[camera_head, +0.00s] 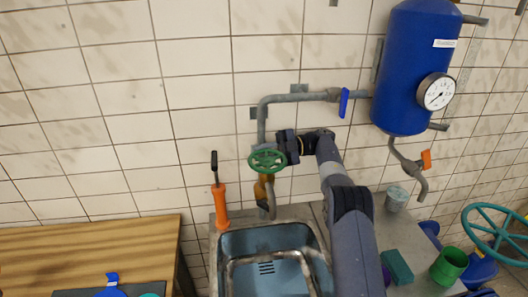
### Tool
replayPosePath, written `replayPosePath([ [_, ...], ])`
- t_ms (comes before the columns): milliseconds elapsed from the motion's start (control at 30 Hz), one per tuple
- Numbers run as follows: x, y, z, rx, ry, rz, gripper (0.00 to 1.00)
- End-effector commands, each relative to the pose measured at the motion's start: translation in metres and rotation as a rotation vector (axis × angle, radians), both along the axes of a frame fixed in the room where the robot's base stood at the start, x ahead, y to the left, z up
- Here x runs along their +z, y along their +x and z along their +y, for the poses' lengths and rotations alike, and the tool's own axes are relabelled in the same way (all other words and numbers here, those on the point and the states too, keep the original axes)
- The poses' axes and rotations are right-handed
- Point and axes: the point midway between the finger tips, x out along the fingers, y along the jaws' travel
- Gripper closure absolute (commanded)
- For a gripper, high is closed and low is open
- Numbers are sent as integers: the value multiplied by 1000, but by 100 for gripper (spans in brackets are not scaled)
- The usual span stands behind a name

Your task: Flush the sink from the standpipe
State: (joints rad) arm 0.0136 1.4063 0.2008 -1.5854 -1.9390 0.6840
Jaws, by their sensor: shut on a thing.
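The steel sink (262,240) is set in the counter at the bottom middle, with a drain grid showing in its basin. The grey standpipe (262,122) runs along the wall and bends down behind the sink. A green handwheel (262,167) sits on its lower part, above a brassy body. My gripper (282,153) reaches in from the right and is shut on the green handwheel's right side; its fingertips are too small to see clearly. A blue lever (344,102) sits on the upper pipe. No water shows at the spout.
A blue tank (416,65) with a gauge (437,92) hangs at right, with an orange-lever valve (426,159) below. An orange-handled tool (219,200) stands left of the sink. A cup (397,198), a green block (397,267) and a green mug (448,265) stand right.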

Motion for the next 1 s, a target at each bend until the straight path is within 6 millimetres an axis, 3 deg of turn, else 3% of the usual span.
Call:
replayPosePath([
  [33,8,0,0,3,7,-11,100],
  [533,9,0,0,9,7,-12,100],
  [567,9,0,0,8,6,-13,78],
  [600,9,0,0,8,6,-13,74],
  [767,7,0,0,10,6,-10,61],
  [1000,4,0,0,10,3,-6,61],
])
